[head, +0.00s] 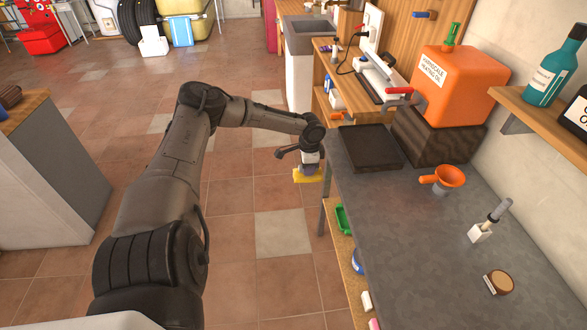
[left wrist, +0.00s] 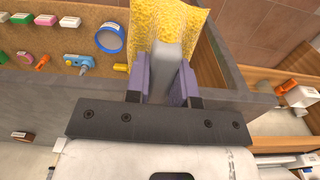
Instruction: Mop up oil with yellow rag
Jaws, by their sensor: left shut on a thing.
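My left gripper (head: 309,167) is shut on the yellow rag (head: 303,176), which hangs below it over the floor, just left of the workbench edge. In the left wrist view the rag (left wrist: 178,18) is bright yellow and textured, beyond the two purple finger pads of my left gripper (left wrist: 163,82). A plain grey piece shows between the pads, and I cannot tell what it is. No spilled oil can be made out clearly. A dark flat tray (head: 370,147) lies on the bench. My right gripper is not in view.
The grey bench (head: 420,235) holds an orange funnel (head: 449,177). An orange heating oil tank (head: 458,85) stands on a dark block (head: 432,137). A lower shelf (head: 350,262) holds small items, including a blue ring (left wrist: 110,38). The tiled floor at left is open.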

